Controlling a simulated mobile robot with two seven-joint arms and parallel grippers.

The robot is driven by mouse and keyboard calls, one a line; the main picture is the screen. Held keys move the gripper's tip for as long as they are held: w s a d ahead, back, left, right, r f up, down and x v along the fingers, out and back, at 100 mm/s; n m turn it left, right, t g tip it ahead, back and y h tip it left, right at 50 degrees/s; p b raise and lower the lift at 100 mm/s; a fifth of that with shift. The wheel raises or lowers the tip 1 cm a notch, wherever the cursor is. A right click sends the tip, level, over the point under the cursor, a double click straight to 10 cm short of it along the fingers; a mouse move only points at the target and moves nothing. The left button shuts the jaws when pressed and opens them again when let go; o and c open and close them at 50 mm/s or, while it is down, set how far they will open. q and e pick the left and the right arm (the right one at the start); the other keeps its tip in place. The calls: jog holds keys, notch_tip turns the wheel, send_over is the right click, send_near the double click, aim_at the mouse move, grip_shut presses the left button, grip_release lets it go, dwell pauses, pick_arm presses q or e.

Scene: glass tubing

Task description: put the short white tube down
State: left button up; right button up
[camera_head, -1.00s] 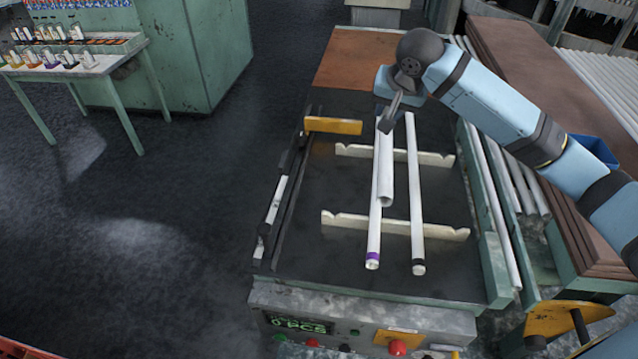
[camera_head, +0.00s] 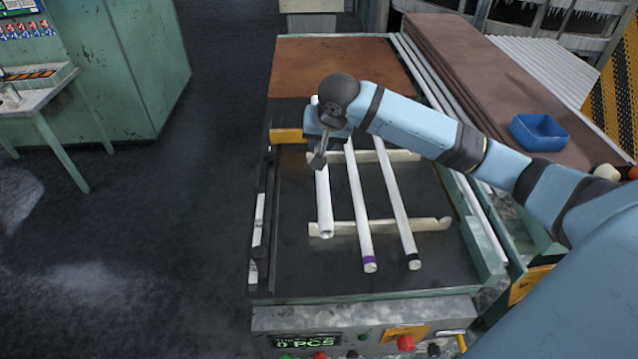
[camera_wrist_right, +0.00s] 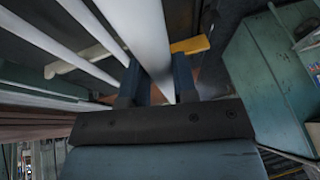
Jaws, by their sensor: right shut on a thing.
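The short white tube (camera_head: 324,208) is held by my right gripper (camera_head: 321,150) near its far end. It also shows between the two fingers (camera_wrist_right: 157,85) in the right wrist view (camera_wrist_right: 146,35). The tube lies left of the long white tube with the purple end (camera_head: 362,220), apart from it and nearly parallel. Its near end is over the left part of the front notched rail (camera_head: 435,224). I cannot tell whether it touches the rail. My left gripper is out of view.
A long tube with a black end (camera_head: 400,215) lies on the rails to the right. A yellow stop block (camera_head: 286,135) is at the left behind the short tube. A blue bin (camera_head: 540,132) stands on brown boards at the right. A control panel (camera_head: 365,325) fronts the table.

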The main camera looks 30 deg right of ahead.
notch_tip(320, 180, down, 13)
jog(key=shift+r, duration=0.1)
dwell(0.3)
jog(key=shift+p, duration=0.3)
jog(key=shift+f, duration=0.55)
jog(key=o, duration=0.9)
jog(key=shift+r, duration=0.15)
jog(key=v, duration=1.2)
jog(key=shift+w+r, duration=0.1)
jog(key=shift+r, duration=0.3)
